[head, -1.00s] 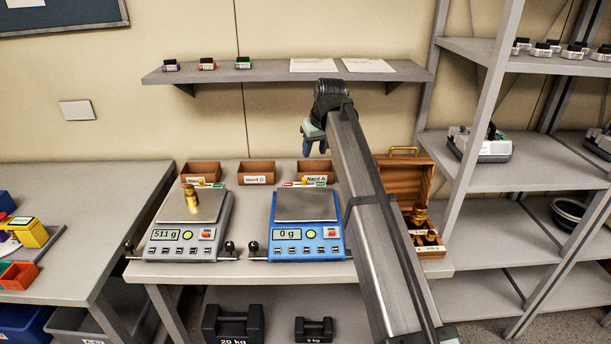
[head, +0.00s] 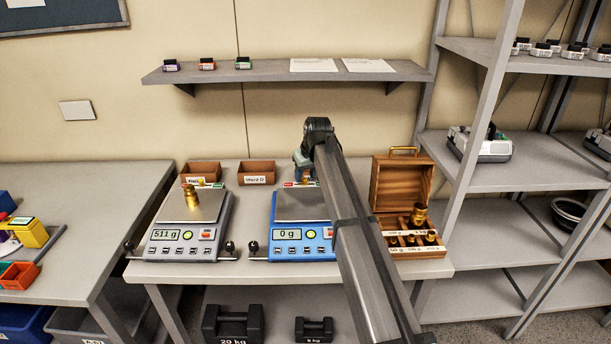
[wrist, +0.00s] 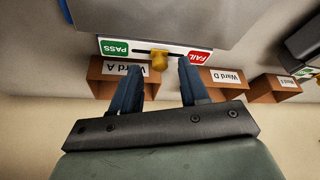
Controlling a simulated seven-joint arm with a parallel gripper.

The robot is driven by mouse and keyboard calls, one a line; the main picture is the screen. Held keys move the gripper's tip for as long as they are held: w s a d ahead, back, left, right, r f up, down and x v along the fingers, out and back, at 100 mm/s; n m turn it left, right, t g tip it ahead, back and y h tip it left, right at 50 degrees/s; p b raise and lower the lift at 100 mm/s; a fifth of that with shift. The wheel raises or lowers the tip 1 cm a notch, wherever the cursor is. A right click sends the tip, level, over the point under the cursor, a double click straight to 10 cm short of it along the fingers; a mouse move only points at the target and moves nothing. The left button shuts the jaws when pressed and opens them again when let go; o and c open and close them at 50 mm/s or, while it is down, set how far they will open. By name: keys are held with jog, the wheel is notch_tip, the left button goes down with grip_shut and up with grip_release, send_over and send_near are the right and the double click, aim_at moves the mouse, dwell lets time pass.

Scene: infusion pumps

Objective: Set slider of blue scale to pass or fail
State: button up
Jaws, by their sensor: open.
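The blue scale (head: 289,248) stands on the bench, reads 0 g, and has an empty grey pan. In the wrist view, its slider label (wrist: 122,47) appears upside down, with green PASS at left and red FAIL at right. The brass slider knob (wrist: 158,61) sits about midway between the two words. My gripper (wrist: 160,68) is open, with one dark finger on each side of the knob. I see no contact with it. In the head view my arm covers the scale's right side, and the fingers are mostly hidden.
A grey scale (head: 180,254) with a brass weight (head: 191,197) reads 511 g at left. Brown ward boxes (head: 257,173) stand behind the scales. An open wooden weight case (head: 403,184) is close to my arm's right. A wall shelf (head: 270,73) runs above.

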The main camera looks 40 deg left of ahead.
jog(key=shift+a+f, duration=0.2)
jog(key=shift+f, duration=0.2)
jog(key=shift+c, duration=0.4)
grip_shut()
